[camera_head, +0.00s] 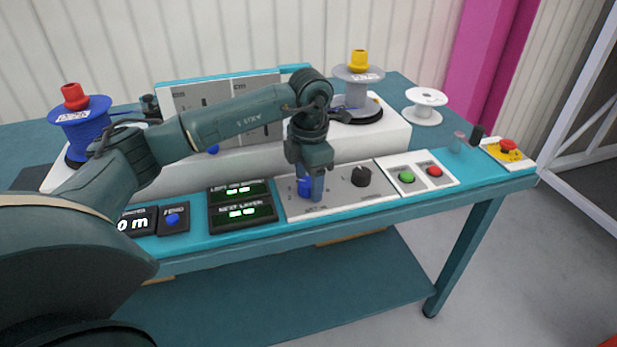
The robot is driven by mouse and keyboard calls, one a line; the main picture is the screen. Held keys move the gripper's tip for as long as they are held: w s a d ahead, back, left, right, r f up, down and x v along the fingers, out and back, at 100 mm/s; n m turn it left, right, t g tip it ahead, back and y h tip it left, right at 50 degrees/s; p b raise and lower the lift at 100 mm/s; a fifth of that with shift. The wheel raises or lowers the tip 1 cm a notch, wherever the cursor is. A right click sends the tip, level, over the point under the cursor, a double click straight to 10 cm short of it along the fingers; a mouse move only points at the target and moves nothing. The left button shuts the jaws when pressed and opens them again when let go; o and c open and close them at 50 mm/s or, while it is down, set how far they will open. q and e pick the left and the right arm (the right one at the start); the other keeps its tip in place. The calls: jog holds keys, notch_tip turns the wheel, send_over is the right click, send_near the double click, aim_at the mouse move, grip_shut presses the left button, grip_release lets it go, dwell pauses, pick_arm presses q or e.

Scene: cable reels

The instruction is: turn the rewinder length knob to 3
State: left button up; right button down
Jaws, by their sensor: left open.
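The white control panel (335,198) lies on the front of the teal bench. It carries a blue knob (304,188) on its left and a black knob (361,176) on its right. The print beside the knobs is too small to read, so I cannot tell their settings. My left gripper (312,186) points down at the blue knob and is open. Its fingers partly hide the knob; I cannot tell whether they touch it. My right gripper is out of view.
Left of the panel are a green-lit display (242,212) and a small box with a blue button (173,219). Green (406,177) and red (434,171) buttons sit to the right. Behind stand a blue reel (84,127) and a grey reel (357,90).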

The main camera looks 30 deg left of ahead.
aim_at(310, 183)
pick_arm(q)
notch_tip(310, 183, up, 13)
jog(key=shift+s+d+p, duration=0.15)
jog(key=shift+d+p, duration=0.1)
jog(key=shift+p, duration=0.2)
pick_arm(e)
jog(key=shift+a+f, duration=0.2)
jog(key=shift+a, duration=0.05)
pick_arm(q)
jog(key=shift+r, duration=0.1)
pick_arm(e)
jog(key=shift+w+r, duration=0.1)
